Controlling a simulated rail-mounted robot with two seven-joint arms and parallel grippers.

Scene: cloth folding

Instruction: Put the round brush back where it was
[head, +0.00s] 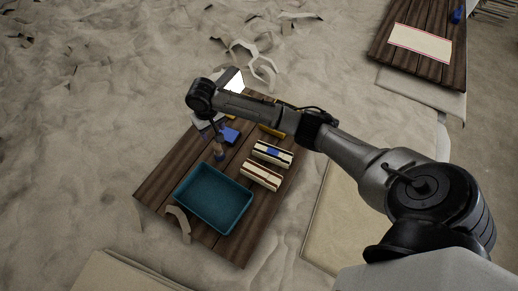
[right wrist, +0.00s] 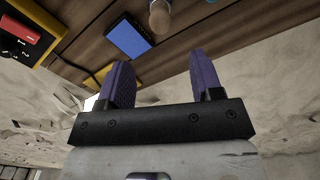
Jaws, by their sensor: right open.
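A small upright brown object with a rounded end, probably the round brush (head: 219,154), stands on the dark wooden table just behind the teal tray in the head view. Its pale rounded end (right wrist: 159,16) shows at the top edge of the right wrist view. My right gripper (head: 214,130) is above the table near the brush, partly hidden by its own wrist. In the right wrist view its two purple fingers (right wrist: 163,75) are apart, with nothing between them. The brush is beyond the fingertips and not touched. My left gripper is not in view.
The teal tray (head: 184,190) looks empty. A blue-faced block (head: 231,136) lies close to the brush. Two striped cases (head: 261,175) and a yellow item (head: 271,130) are to the right. A curved beige piece (head: 179,223) is at the table's front left. My right arm covers the table's back right.

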